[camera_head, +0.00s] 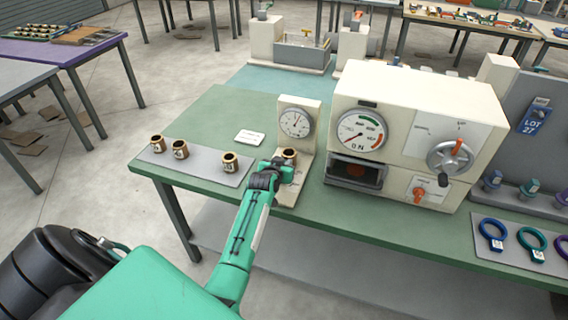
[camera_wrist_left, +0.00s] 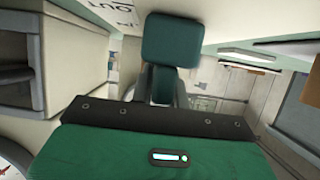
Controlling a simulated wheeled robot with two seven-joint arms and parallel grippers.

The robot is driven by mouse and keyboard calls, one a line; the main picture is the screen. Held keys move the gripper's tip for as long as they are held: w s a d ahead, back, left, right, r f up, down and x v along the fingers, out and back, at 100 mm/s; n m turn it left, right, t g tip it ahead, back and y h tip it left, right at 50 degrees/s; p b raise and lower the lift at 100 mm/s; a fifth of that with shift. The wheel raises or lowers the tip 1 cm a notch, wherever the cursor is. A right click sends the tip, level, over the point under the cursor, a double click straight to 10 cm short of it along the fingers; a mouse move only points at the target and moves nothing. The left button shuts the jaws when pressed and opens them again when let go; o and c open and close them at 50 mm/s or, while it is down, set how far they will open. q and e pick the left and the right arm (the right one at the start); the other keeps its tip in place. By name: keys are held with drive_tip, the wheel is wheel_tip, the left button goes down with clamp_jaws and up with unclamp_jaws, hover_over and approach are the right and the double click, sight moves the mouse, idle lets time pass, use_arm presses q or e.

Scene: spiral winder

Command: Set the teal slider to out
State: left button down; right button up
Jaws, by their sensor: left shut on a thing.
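The dial-gauge stand (camera_head: 295,124) stands on the green table, with a small brown cup (camera_head: 290,156) on its pale base. My left gripper (camera_head: 279,168) is low at this base, beside the cup, and covers the slider's place in the head view. In the left wrist view, the printed words IN and OUT (camera_wrist_left: 112,14) show on the pale surface beside the gripper's dark teal tip (camera_wrist_left: 172,42). The gripper is shut on the teal slider there, which I cannot tell apart clearly from the teal fingers. My right gripper is not in view.
Several brown cups (camera_head: 180,150) stand on a grey mat to the left, near a white card (camera_head: 249,137). A large cream machine (camera_head: 412,118) with a dial, a crank and an orange knob stands close on the right. Coloured rings (camera_head: 492,236) lie at the far right.

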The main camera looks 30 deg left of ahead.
use_arm(q)
drive_tip(key=shift+s+d+p, duration=0.1)
drive_tip(key=shift+s+p, duration=0.25)
drive_tip(key=shift+s, duration=0.1)
drive_tip(key=s+p, duration=0.1)
drive_tip(key=s, duration=0.1)
drive_tip(key=s+d+p, duration=0.1)
drive_tip(key=s, duration=0.1)
drive_tip(key=shift+s+d+r+p, duration=0.1)
drive_tip(key=shift+s+p, duration=0.2)
drive_tip(key=shift+p, duration=0.05)
drive_tip(key=shift+s, duration=0.2)
drive_tip(key=shift+f, duration=0.3)
drive_tip(key=c, duration=1.5)
unclamp_jaws()
drive_tip(key=shift+o, duration=0.7)
drive_tip(key=shift+s+r, duration=0.1)
drive_tip(key=shift+s, duration=0.05)
